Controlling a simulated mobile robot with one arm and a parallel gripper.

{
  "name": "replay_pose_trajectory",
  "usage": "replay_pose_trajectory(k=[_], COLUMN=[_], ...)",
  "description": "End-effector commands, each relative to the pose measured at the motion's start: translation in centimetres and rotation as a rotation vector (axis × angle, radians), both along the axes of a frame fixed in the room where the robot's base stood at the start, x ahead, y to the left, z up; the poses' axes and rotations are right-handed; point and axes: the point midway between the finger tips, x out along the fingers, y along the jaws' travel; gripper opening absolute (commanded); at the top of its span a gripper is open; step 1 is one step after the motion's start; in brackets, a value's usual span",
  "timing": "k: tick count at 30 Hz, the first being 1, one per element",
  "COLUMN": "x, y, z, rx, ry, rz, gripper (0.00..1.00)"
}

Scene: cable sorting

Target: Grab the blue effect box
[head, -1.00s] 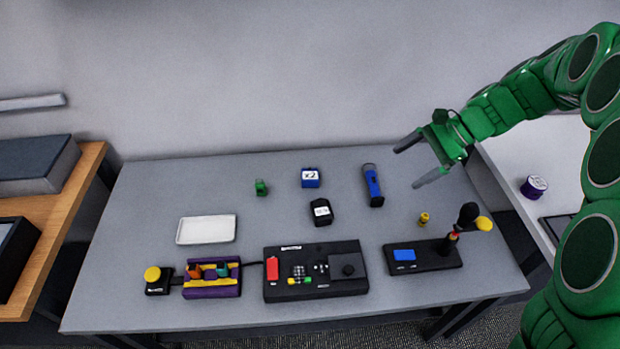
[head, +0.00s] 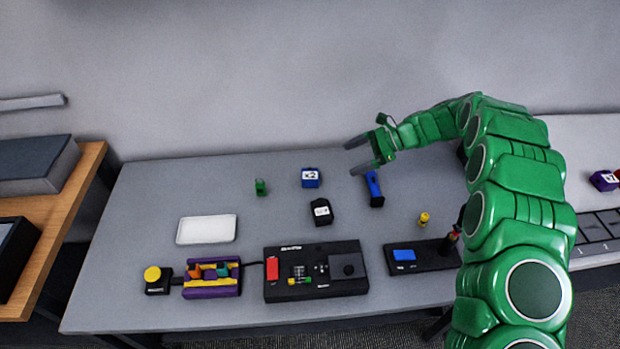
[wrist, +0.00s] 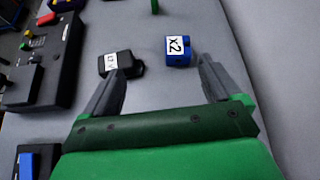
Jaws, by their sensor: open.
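The blue effect box (head: 310,178) is a small blue block with a white "x2" label, lying on the grey table near its back middle. In the wrist view the blue box (wrist: 178,51) lies ahead of the fingertips, between their lines. My gripper (head: 352,158) is open and empty, up and to the right of the blue box in the head view. In the wrist view my gripper (wrist: 160,78) has its two grey fingers spread wide. No finger touches the box.
A black box with a white label (head: 321,212) lies close in front of the blue one. A blue flashlight-like item (head: 374,189) lies to the right, a small green block (head: 260,187) to the left. A white tray (head: 206,229) and black consoles (head: 316,272) lie nearer.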

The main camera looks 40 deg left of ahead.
Motion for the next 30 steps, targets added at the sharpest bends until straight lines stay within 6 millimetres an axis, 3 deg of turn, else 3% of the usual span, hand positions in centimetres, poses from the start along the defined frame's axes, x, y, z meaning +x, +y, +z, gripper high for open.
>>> replay_pose_trajectory(k=[9,15,30], x=[-0.3,-0.7,-2.5], y=[5.0,7.0,9.4], z=[-5.4,-7.7,-9.3], rx=[0.018,0.024,0.028], ry=[0.114,0.168,0.188], rz=[-0.035,-0.049,-0.054], gripper=[0.92,0.92,0.92])
